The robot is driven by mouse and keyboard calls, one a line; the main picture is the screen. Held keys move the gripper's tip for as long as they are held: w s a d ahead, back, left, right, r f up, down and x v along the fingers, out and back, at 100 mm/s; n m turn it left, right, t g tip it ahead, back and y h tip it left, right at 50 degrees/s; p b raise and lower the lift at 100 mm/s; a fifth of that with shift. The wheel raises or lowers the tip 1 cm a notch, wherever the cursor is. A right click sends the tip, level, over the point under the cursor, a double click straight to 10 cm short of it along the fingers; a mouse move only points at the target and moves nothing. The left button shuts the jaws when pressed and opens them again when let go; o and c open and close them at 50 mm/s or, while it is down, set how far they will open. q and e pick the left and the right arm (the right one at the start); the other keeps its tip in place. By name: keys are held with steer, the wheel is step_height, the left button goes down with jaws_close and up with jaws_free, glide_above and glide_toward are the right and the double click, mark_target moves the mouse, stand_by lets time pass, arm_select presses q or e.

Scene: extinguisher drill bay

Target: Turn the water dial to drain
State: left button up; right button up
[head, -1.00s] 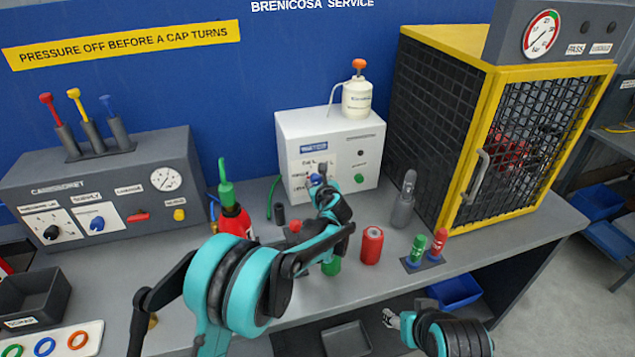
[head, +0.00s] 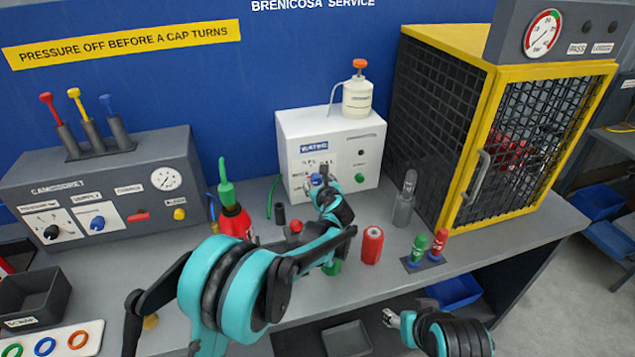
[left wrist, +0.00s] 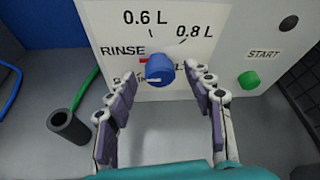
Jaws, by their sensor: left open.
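The water dial is a round blue knob (left wrist: 160,68) on the front of the white water box (head: 345,140). Labels around it read RINSE, 0.6 L and 0.8 L; the lower ones are partly hidden, so I cannot read them fully. A small red mark shows at its left edge; I cannot tell its exact setting. My left gripper (left wrist: 163,98) is open, its fingers on either side just below and in front of the knob, not visibly gripping it. In the head view the left gripper (head: 325,180) partly covers the dial. My right gripper (head: 390,318) is low, in front of the bench.
A green START button (left wrist: 249,80) is right of the dial. A dark open cylinder (left wrist: 68,130) stands at lower left. On the bench are a red extinguisher (head: 234,222), a red can (head: 372,245) and a grey cylinder (head: 404,205). A yellow-framed cage (head: 445,200) stands right.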

arm_select(q)
steer(key=v, duration=1)
steer(key=shift+s, duration=0.3)
steer(key=shift+r, duration=0.1)
